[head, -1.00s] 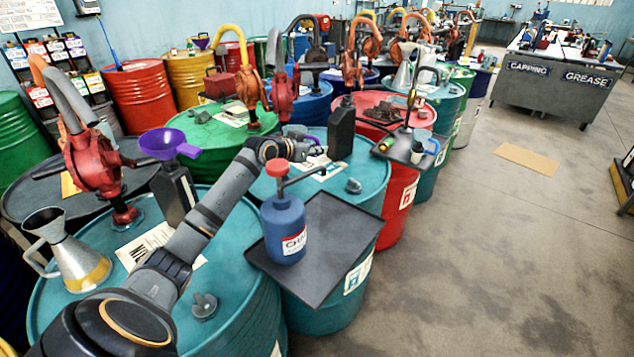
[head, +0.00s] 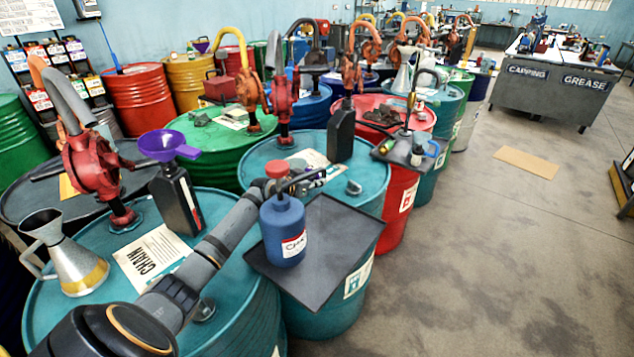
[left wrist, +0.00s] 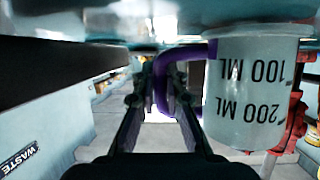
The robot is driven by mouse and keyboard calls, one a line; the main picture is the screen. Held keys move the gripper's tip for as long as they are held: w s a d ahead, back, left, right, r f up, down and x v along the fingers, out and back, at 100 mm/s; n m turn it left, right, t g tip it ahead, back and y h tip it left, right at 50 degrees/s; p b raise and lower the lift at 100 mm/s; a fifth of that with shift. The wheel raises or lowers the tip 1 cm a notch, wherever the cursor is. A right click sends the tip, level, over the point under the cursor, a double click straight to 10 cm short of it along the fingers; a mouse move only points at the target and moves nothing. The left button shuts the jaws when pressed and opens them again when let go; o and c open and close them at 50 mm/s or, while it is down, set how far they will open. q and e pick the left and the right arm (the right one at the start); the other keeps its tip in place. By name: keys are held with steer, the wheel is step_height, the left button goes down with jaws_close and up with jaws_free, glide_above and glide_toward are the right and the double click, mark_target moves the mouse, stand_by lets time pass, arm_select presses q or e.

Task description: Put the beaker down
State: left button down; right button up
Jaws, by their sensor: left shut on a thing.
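My left gripper (left wrist: 160,85) is shut on the purple handle of a translucent beaker (left wrist: 250,88) in the left wrist view. That picture is upside down, so the beaker's 100 ML and 200 ML marks read inverted and its base is at the top. The base is close to or on a teal surface; I cannot tell whether it touches. In the head view, my left gripper (head: 305,181) is low over the middle teal drum (head: 372,178), just behind the blue bottle (head: 283,228). The beaker is not clearly visible there. My right gripper is out of view.
The blue bottle with a red cap stands on a black tray (head: 335,235) at the drum's front edge. A black bottle (head: 341,135) stands further back. A metal jug (head: 68,255) and a purple funnel (head: 168,146) are at left.

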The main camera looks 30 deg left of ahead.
arm_select(q)
steer(key=shift+f, duration=0.15)
steer(key=shift+f, duration=0.15)
steer(key=c, duration=1.4)
jaws_free()
